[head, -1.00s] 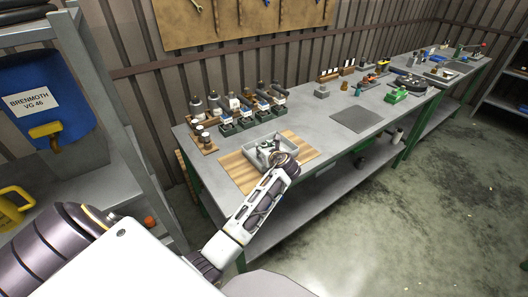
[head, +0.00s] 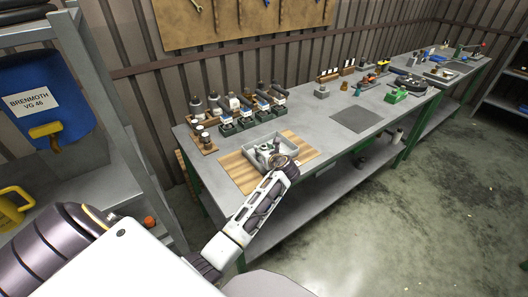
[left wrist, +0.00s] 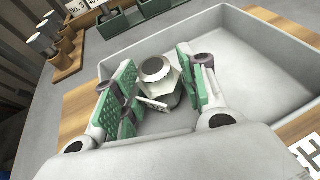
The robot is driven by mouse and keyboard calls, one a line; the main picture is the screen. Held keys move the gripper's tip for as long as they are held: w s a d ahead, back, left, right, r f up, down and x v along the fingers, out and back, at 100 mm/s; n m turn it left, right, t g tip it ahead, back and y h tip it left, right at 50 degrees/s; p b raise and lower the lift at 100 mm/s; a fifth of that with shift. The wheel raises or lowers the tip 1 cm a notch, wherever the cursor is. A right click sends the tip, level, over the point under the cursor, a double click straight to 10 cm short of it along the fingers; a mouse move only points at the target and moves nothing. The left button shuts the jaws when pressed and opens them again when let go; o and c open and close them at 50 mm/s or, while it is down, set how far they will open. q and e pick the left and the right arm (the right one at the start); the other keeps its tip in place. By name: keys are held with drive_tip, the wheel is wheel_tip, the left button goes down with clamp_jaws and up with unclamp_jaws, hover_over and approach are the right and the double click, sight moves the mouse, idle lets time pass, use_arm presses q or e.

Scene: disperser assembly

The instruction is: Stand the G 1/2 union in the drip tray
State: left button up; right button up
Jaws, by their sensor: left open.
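The G 1/2 union (left wrist: 158,78) is a pale metal hex fitting with a round, hollow top end. It stands roughly upright in the grey drip tray (left wrist: 255,45), with a small white tag beside it. My left gripper (left wrist: 155,70) is open, its green-padded fingers on either side of the union, with a visible gap to the right pad. Contact at the left pad is unclear. In the head view the left gripper (head: 272,158) is over the drip tray (head: 291,143), and the union is too small to make out surely. My right gripper is not in view.
The tray rests on a striped wooden board (head: 236,171) on the grey workbench (head: 320,120). Bottles and fittings in wooden holders (head: 203,138) stand behind and left of it. A dark grey mat (head: 357,119) lies to the right, with bare bench between.

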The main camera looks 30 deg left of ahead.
use_arm(q)
drive_tip(key=shift+p+v, duration=0.3)
drive_tip(key=shift+v, duration=5.75)
drive_tip(key=shift+a, duration=0.1)
